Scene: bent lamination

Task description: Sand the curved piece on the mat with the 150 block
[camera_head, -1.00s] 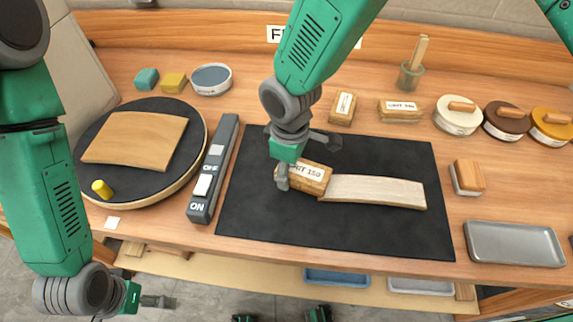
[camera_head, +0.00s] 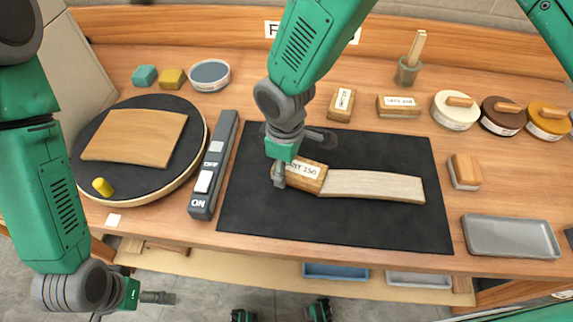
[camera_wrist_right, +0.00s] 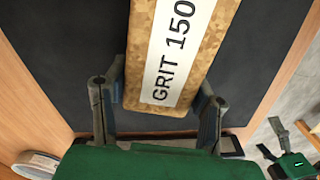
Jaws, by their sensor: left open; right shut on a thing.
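The pale curved wooden piece (camera_head: 375,186) lies on the black mat (camera_head: 330,228), bowed lengthwise. The block labelled GRIT 150 (camera_head: 309,178) is at the piece's left end and hides that end; I cannot tell how firmly it touches. My right gripper (camera_head: 284,168) is shut on the block's left part. In the right wrist view, the block (camera_wrist_right: 178,45) sits between the two fingers of my right gripper (camera_wrist_right: 160,92), its label facing up. My left gripper (camera_head: 158,298) is open and empty, low in front of the bench at the left.
A round black turntable (camera_head: 190,165) holds a brown curved sheet (camera_head: 135,138) and a yellow peg. A grey ON/OFF switch bar (camera_head: 213,165) stands left of the mat. Other blocks, round tins and a metal tray (camera_head: 511,238) stand behind and right. The mat's front is clear.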

